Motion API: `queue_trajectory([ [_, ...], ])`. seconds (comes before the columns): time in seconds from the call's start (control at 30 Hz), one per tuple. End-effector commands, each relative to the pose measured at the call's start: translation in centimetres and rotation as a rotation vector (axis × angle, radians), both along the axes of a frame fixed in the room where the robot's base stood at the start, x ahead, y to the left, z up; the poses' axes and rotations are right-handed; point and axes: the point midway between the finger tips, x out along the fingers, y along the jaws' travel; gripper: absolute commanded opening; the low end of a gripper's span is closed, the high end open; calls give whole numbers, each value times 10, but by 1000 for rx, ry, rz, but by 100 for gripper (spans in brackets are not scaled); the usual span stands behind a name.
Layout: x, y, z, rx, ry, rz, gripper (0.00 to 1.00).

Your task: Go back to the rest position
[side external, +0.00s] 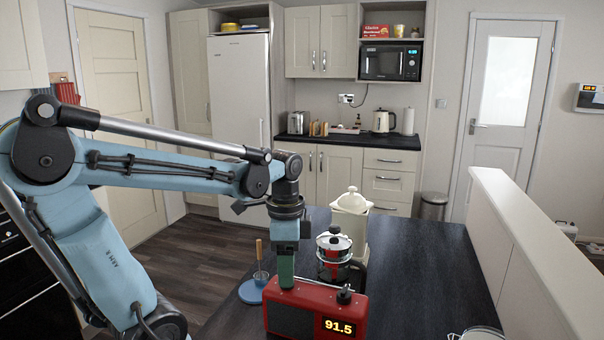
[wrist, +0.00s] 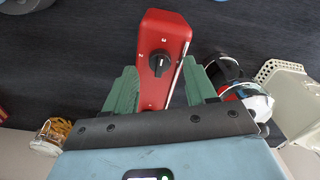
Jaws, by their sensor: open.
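A red radio (side external: 300,312) with a lit "91.5" display stands on the dark counter in the side external view. My gripper (side external: 287,272) points down at the radio's top left part. Its green fingers are apart in the wrist view, one on each side of the radio, with my gripper (wrist: 160,85) open. I cannot tell whether either finger touches the radio. The radio's underside is hidden.
A red and steel pot-like item (side external: 334,246) and a cream lidded canister (side external: 350,222) stand close behind the radio. A blue round base with a wooden-handled upright (side external: 259,262) is at left.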

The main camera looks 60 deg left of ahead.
Motion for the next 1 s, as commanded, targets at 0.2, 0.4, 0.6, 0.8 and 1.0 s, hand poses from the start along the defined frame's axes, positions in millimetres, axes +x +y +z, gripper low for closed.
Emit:
queue_trajectory([
  [0.2, 0, 0, -16, 0, 0, 0, 56],
  [0.4, 0, 0, -20, 0, 0, 0, 56],
  [0.6, 0, 0, -20, 0, 0, 0, 56],
  [0.8, 0, 0, -18, 0, 0, 0, 56],
  [1.0, 0, 0, -1, 0, 0, 0, 56],
])
